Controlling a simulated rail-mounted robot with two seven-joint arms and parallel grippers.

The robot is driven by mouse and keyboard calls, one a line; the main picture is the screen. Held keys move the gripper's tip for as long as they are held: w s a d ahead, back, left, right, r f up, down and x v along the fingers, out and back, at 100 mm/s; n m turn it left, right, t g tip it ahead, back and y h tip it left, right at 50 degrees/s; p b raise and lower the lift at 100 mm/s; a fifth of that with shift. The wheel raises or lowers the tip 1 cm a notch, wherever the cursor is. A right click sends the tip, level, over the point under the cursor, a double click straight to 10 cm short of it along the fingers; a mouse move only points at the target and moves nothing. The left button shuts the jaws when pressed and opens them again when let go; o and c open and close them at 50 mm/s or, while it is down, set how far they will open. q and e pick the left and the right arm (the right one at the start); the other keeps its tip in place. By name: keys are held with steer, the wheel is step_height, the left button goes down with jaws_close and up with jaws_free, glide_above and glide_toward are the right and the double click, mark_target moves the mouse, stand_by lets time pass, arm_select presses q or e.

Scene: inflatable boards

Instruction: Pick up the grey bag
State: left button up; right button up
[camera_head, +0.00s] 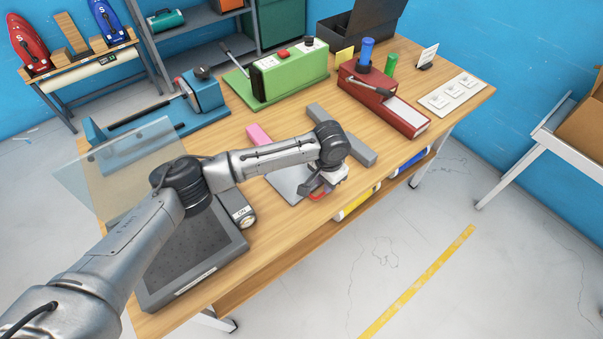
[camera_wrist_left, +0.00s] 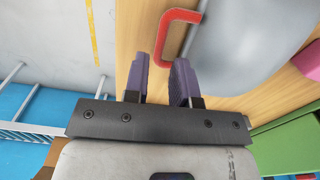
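The grey bag (camera_head: 288,182) lies flat on the wooden workbench (camera_head: 235,130), partly hidden by my left arm in the head view. In the left wrist view the bag (camera_wrist_left: 255,40) shows as a smooth light-grey sheet with a red handle (camera_wrist_left: 181,14) at its edge. My left gripper (camera_head: 318,191) is at the handle near the bench's front edge. In the left wrist view its two dark purple fingers (camera_wrist_left: 162,80) are apart, with one side of the red handle in line with the gap. I cannot tell whether they touch it. My right gripper is not in view.
A grey bar (camera_head: 345,137) and a pink block (camera_head: 258,135) lie behind the bag. A green machine (camera_head: 290,72), a red machine (camera_head: 375,100) and a blue clamp device (camera_head: 200,92) stand farther back. A dark flat panel device (camera_head: 190,260) is at the left.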

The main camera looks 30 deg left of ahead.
arm_select(q)
steer(key=shift+f+b, duration=0.9)
steer(key=shift+f, duration=1.85)
jaws_close()
